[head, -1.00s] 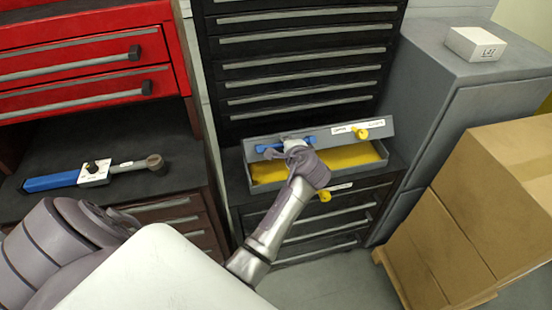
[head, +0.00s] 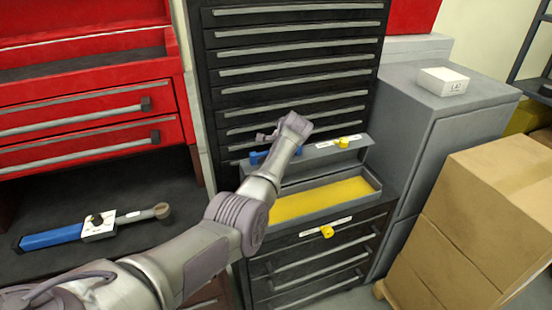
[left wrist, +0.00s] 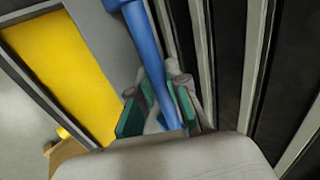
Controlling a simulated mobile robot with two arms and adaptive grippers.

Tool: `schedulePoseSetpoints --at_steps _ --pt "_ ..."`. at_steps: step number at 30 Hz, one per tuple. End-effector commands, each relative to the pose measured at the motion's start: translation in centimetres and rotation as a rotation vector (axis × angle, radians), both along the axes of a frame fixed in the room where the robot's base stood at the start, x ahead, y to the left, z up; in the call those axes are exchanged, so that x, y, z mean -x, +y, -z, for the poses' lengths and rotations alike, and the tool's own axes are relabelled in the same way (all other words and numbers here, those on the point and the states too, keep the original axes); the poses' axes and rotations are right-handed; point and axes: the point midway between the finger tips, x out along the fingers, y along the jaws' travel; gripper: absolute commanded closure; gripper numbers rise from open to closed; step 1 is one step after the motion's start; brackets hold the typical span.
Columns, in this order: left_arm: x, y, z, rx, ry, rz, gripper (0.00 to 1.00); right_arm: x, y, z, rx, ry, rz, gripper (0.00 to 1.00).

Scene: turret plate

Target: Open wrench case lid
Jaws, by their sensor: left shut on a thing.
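The wrench case (head: 322,206) is a grey box with a yellow lining (head: 305,203), standing on a black drawer unit. Its lid (head: 325,156) is raised and leans back toward the tall black cabinet. A blue handle (head: 257,158) runs along the lid, partly hidden by my gripper; it also shows in the left wrist view (left wrist: 146,42). My left gripper (head: 270,138) is at the lid. In the left wrist view its green-padded fingers (left wrist: 160,110) are shut around the blue handle. The lid carries a yellow latch (head: 344,142). My right gripper is not in view.
A tall black drawer cabinet (head: 290,70) stands close behind the lid. A blue torque wrench (head: 95,227) lies on the dark bench at left. A grey cabinet (head: 440,120) and cardboard boxes (head: 490,215) stand at right. A yellow catch (head: 327,231) sits on the case front.

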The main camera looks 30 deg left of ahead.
Motion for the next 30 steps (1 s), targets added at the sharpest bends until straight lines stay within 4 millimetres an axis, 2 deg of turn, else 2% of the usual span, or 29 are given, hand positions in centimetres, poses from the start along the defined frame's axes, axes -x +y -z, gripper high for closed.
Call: schedulePoseSetpoints --at_steps 19,20,24,30 --pt "-0.5 0.4 0.0 -0.003 -0.001 -0.001 1.0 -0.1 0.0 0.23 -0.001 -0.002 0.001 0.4" --pt "-0.49 0.39 0.01 -0.003 -0.001 -0.001 0.82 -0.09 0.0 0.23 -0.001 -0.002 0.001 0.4" --pt "-0.5 0.37 0.03 -0.002 -0.001 -0.001 0.59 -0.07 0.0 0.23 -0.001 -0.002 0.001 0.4" --pt "-0.47 0.32 0.1 -0.002 0.0 0.0 0.59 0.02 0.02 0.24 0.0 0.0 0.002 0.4"
